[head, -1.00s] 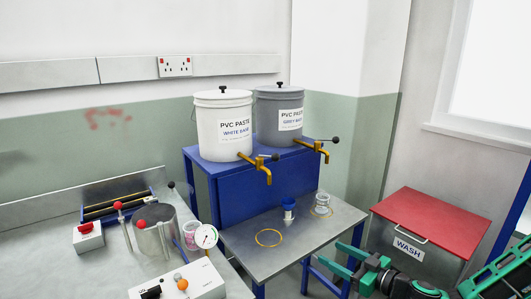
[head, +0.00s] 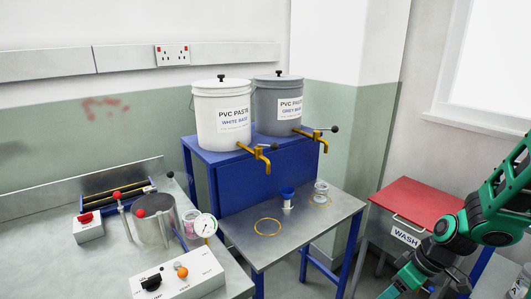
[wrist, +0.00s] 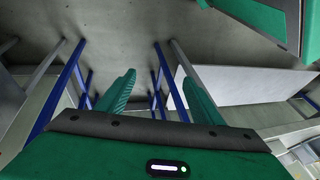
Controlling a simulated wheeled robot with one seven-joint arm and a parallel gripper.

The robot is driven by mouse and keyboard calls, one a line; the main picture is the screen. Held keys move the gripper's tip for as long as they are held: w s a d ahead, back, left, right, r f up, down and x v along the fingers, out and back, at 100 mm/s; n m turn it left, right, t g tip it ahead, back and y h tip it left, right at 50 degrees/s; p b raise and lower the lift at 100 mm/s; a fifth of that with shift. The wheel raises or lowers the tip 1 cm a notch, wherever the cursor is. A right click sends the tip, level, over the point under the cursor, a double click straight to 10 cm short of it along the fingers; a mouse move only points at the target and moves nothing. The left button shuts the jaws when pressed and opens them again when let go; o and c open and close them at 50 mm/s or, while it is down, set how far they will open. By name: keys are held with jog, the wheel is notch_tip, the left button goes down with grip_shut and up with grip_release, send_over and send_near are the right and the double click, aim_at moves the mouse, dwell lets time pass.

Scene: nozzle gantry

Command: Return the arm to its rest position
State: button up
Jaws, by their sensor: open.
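My gripper (wrist: 157,95) shows in the wrist view with its two green fingers spread apart and nothing between them. Beyond the fingers are blue table legs and grey floor. In the head view my green and black arm is folded at the lower right, in front of the red-lidded wash bin (head: 420,206). The gripper's fingertips cannot be seen in the head view.
A metal-topped stand (head: 245,235) holds a blue-topped cup (head: 287,199) and a clear jar (head: 321,192). White (head: 221,120) and grey (head: 278,105) paste buckets with brass taps stand on the blue cabinet behind. A workbench with a control box (head: 180,273) is at left.

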jog(key=s+d+r+m+h, duration=0.2)
jog(key=s+d+r+m, duration=0.3)
jog(key=s+r, duration=0.3)
jog(key=s+d+r+m+g+h, duration=0.1)
jog(key=s+d+r+m+h, duration=0.1)
jog(key=s+d+r+m, duration=0.3)
jog(key=s+r+m, duration=0.3)
jog(key=s+r, duration=0.1)
jog(key=shift+s, duration=0.3)
jog(key=shift+w+f, duration=0.2)
jog(key=shift+w, duration=0.45)
